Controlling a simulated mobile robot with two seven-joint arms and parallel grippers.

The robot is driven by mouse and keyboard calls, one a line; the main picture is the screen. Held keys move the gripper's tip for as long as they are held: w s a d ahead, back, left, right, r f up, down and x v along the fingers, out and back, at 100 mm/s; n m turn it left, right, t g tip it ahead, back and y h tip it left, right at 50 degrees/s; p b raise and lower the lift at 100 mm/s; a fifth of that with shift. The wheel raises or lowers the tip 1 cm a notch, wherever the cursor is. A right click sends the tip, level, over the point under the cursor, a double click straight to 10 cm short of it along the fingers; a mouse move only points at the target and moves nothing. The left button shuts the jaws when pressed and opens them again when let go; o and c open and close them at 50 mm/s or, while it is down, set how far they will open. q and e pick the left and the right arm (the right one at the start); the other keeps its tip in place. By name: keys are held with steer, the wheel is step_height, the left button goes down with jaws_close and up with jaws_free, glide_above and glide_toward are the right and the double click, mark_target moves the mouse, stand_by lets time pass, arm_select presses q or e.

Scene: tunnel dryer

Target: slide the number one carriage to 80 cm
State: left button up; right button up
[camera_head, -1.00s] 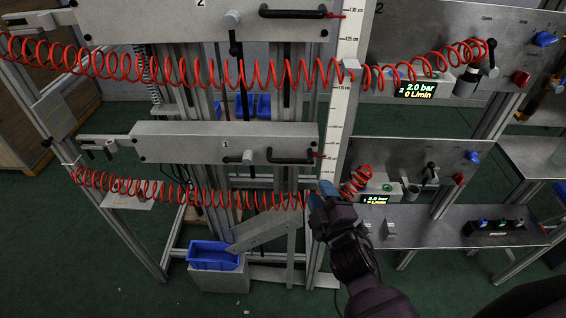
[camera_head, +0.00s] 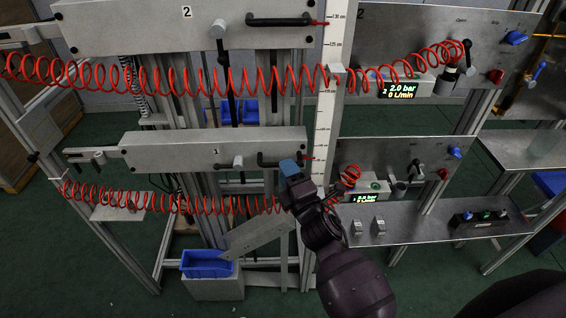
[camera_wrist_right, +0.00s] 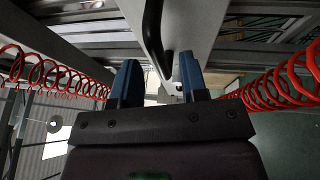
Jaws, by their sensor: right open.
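The number one carriage (camera_head: 215,150) is a grey horizontal beam marked "1", below the similar number two carriage (camera_head: 185,28). It has a black bar handle (camera_head: 270,161), a small clamp knob (camera_head: 238,162) and a red pointer beside the upright scale (camera_head: 323,120). The scale marks near this pointer are too small to read. My right gripper (camera_head: 290,167) is at the handle's right end, its blue fingertips overlapping it in the picture. In the right wrist view the gripper (camera_wrist_right: 160,82) is open, with the black handle (camera_wrist_right: 152,32) just beyond the fingers. My left gripper is out of view.
Red coiled hoses (camera_head: 170,202) run across below both carriages. A control panel (camera_head: 405,165) with a lit display stands right of the scale, above a grey shelf (camera_head: 430,222). A blue bin (camera_head: 206,263) sits low on the left.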

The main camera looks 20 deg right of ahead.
steer(key=shift+x, duration=1.5)
steer(key=shift+c, duration=0.4)
jaws_close()
